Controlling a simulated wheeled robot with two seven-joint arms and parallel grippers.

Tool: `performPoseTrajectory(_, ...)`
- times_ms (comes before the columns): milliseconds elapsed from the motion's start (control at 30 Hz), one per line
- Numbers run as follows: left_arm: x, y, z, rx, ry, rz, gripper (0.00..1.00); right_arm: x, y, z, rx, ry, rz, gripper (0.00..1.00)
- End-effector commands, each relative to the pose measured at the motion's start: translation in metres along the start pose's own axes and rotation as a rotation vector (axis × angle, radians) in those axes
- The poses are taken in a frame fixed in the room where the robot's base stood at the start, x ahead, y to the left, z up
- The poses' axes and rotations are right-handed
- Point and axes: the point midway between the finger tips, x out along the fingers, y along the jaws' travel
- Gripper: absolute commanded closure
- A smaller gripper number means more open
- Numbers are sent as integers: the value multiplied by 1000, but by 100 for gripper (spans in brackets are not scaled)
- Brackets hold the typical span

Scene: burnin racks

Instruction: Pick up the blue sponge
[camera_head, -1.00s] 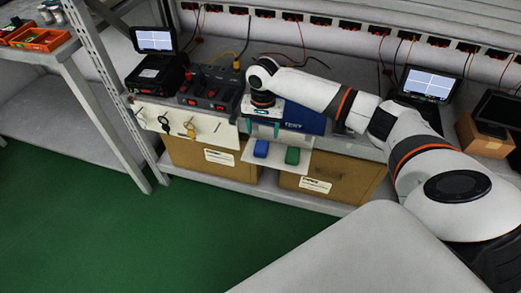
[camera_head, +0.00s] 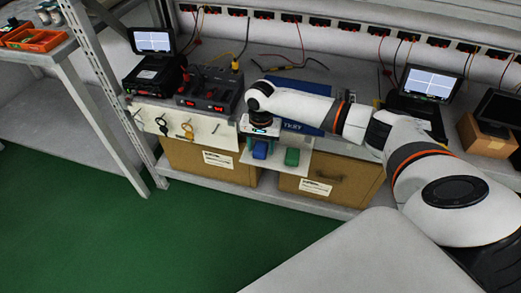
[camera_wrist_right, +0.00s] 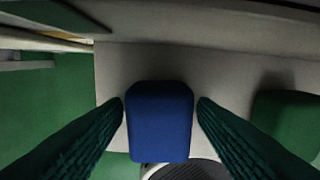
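The blue sponge (camera_head: 260,150) sits on a small white shelf (camera_head: 272,168) at the front of the bench, to the left of a green sponge (camera_head: 292,157). In the right wrist view, the blue sponge (camera_wrist_right: 160,120) stands between the two dark green fingers of my right gripper (camera_wrist_right: 160,112). The fingers are open, with a narrow gap visible on each side of the sponge. My right gripper (camera_head: 259,143) reaches down over the blue sponge in the head view. The green sponge (camera_wrist_right: 287,122) is just right of the right finger. My left gripper is not in view.
A blue box (camera_head: 312,108) lies behind my right wrist. A white panel with hanging keys (camera_head: 187,128) is to the left of the shelf. Cardboard boxes (camera_head: 335,180) stand below the bench. A screen device (camera_head: 152,62) and a power unit (camera_head: 208,92) stand on the bench.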

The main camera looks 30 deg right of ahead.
Motion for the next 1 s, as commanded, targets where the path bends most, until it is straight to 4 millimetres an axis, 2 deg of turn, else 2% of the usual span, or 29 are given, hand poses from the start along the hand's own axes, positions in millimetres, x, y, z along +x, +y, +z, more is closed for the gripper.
performPoseTrajectory(33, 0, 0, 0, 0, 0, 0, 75, 0, 0, 0, 0, 0, 0, 56)
performPoseTrajectory(200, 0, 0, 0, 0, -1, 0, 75, 0, 0, 0, 0, 0, 0, 84)
performPoseTrajectory(467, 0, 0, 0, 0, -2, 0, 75, -1, 0, 0, 0, 0, 0, 84)
performPoseTrajectory(633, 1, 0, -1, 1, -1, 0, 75, -11, 0, 0, 0, -1, 2, 84)
performPoseTrajectory(767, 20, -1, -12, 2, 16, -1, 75, -28, 0, 0, 0, -1, 2, 84)
performPoseTrajectory(1000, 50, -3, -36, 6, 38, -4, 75, -73, 0, 1, 0, -1, 2, 84)
